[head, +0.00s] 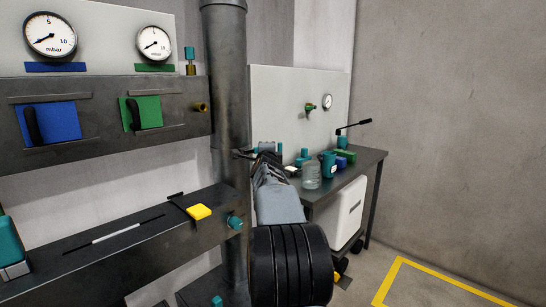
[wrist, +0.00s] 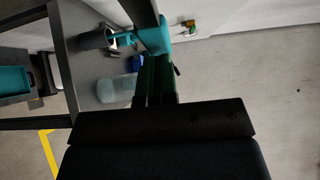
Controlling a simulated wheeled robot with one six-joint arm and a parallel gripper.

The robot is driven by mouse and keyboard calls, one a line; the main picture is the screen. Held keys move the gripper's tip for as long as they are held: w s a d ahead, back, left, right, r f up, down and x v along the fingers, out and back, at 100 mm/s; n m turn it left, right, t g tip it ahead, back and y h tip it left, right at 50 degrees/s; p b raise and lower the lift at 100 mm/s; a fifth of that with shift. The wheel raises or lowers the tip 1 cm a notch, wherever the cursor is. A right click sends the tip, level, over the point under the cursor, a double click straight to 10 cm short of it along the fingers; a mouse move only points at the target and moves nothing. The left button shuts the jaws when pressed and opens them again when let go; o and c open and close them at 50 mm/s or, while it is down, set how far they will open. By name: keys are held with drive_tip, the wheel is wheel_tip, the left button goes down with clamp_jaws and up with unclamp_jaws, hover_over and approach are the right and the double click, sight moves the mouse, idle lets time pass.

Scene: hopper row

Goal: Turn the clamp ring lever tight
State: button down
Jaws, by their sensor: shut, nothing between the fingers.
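A dark bar (head: 243,154) juts from the grey pipe (head: 225,90), just left of my gripper (head: 268,156); it looks like the clamp ring lever. A small teal and grey piece (head: 266,147) shows at its end, by my fingertips. In the wrist view, a dark slanting bar (wrist: 130,12) runs to a teal piece (wrist: 155,36) straight beyond my gripper (wrist: 157,60). My fingers are shut and empty, close to that teal piece; I cannot tell whether they touch it. The ring itself is mostly hidden.
A side table (head: 365,160) behind my gripper holds a glass jar (head: 311,175), a teal mug (head: 328,163) and small blocks. A dark shelf (head: 120,250) with a yellow block (head: 199,211) stands at left. The floor at right is clear.

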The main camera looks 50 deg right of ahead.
drive_tip(key=shift+w+d+r, duration=0.1)
drive_tip(key=shift+w+d, duration=0.35)
drive_tip(key=shift+w, duration=0.3)
idle(0.4)
drive_tip(key=s+b, duration=1.1)
drive_tip(key=s, duration=0.3)
drive_tip(key=shift+s+d, duration=0.2)
drive_tip(key=shift+s, duration=0.05)
idle(0.4)
